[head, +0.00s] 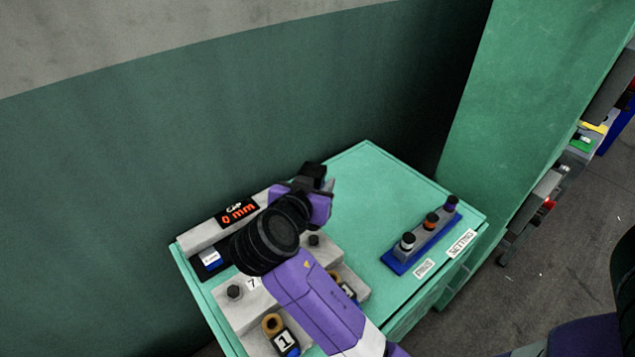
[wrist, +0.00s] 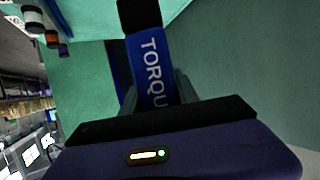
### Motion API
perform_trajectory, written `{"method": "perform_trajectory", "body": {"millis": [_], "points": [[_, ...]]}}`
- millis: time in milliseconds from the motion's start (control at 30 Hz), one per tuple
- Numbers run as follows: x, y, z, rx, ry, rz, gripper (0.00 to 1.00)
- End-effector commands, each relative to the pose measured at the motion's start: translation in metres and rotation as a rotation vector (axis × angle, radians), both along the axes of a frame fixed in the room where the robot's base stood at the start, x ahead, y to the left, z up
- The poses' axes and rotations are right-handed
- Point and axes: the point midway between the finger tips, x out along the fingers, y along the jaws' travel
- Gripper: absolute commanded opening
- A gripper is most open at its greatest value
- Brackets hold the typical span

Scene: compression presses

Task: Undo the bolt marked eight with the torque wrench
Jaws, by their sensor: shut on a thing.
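My gripper (wrist: 157,98) is shut on the torque wrench (wrist: 153,70), a blue tool with a black end and white letters reading "TORQU" in the wrist view. In the head view my gripper (head: 315,182) is above the back of the green table, and the wrench cannot be clearly made out there. A dark bolt (head: 235,291) stands beside a label "7" on the grey press block. Another dark bolt (head: 314,240) shows just right of my arm. Its number is not visible, and my arm hides part of the press, so I cannot confirm the bolt marked eight.
A display (head: 238,213) reads "0 mm" behind the press. A blue rack (head: 397,268) with white, orange and purple pins stands at the right of the green table (head: 362,170). The middle back of the table is clear. A green wall panel (head: 520,110) rises at the right.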

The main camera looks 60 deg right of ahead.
Motion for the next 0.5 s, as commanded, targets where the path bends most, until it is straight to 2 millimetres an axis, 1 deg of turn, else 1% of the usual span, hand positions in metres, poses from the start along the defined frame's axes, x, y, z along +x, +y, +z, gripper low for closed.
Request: {"method": "perform_trajectory", "body": {"millis": [500], "points": [[0.0,0.0,-0.032,-0.003,-0.004,0.0,0.0]]}}
